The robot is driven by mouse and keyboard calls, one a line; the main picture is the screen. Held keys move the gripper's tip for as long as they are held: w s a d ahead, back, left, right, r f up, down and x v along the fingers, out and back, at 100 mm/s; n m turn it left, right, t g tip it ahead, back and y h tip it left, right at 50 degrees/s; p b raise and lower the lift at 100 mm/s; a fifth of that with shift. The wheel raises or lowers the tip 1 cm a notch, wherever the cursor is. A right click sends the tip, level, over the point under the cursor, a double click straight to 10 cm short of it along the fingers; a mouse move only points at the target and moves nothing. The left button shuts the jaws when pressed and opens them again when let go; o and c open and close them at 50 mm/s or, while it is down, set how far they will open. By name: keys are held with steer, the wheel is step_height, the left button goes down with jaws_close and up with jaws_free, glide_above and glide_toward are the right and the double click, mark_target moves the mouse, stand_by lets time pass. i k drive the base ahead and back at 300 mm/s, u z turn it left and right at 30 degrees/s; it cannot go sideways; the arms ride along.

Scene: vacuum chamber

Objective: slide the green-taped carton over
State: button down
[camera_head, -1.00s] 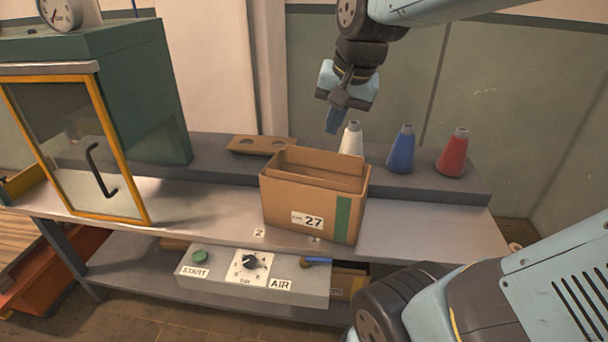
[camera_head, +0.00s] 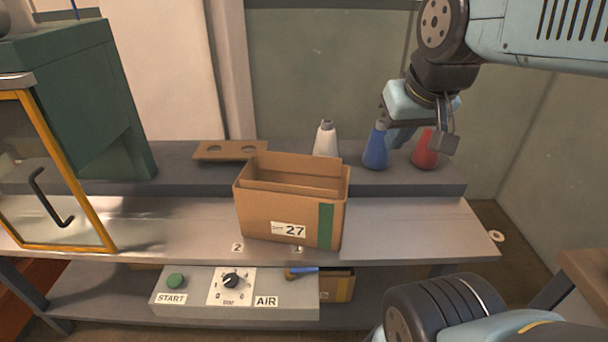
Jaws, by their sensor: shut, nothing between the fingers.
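The open-topped brown carton (camera_head: 262,214) stands upright on the grey bench top, with a green tape strip (camera_head: 326,226) at its front right edge and a label reading 27. The bench top (camera_head: 400,228) is bare to its right. My gripper (camera_head: 420,144) is shut and empty, up and to the right of the carton, apart from it. In the picture it overlaps the blue and red cones. The carton's inside is mostly hidden.
A yellow-framed glass door (camera_head: 60,180) is at left. A START/AIR control box (camera_head: 200,300) sits below.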

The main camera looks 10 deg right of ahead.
mark_target(305, 222)
steer(key=z, duration=0.5)
steer(key=i, duration=0.2)
steer(key=z, duration=2.8)
steer(key=k, duration=1.35)
steer(key=u, duration=0.55)
steer(key=k, duration=1.4)
steer(key=u, duration=0.7)
